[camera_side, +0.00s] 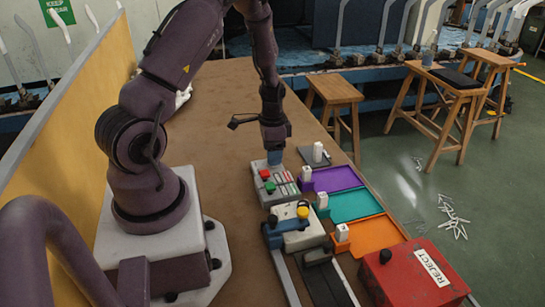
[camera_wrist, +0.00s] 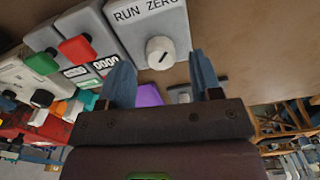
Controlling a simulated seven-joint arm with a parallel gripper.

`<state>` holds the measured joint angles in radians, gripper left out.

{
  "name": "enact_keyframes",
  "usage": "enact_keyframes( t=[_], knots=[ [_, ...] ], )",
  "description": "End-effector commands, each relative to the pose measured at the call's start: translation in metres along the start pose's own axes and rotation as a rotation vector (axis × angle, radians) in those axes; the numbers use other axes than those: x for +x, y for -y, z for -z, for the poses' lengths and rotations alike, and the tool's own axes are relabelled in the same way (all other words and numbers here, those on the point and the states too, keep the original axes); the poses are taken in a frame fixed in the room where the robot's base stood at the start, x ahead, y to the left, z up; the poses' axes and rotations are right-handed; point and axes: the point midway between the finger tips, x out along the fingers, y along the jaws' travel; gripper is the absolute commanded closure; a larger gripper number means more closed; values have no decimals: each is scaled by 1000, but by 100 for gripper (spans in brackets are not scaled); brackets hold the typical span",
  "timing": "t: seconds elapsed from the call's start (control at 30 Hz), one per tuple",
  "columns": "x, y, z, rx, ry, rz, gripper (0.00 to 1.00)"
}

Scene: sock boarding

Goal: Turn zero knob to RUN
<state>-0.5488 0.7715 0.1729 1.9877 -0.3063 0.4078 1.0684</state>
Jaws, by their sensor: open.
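The zero knob (camera_wrist: 160,53) is a round white knob with a dark line across it, on a grey box (camera_wrist: 140,35) marked RUN ZERO in the wrist view. I cannot tell clearly which word the line points to. My gripper (camera_wrist: 160,57) is open, with one blue finger on each side of the knob in the picture. Whether the fingers reach down around it or touch it is unclear. In the side view my gripper (camera_side: 275,157) points down just over the grey box area, and it hides the knob there.
A counter unit with a red button (camera_wrist: 76,49) and a green button (camera_wrist: 42,62) stands beside the knob box. In the side view, purple (camera_side: 335,178), teal (camera_side: 355,204) and orange (camera_side: 375,236) trays and a red REJECT box (camera_side: 415,275) lie to the right.

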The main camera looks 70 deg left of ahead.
Motion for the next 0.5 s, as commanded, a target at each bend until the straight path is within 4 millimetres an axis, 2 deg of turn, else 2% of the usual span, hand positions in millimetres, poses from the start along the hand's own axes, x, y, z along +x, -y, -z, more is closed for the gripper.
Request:
enact_keyframes(
  t=[0.1,0.2,0.5],
  knots=[
    [14,0,0,0,0,-1,41],
    [19,0,0,0,0,0,41],
    [21,0,0,0,-1,1,41]
  ],
)
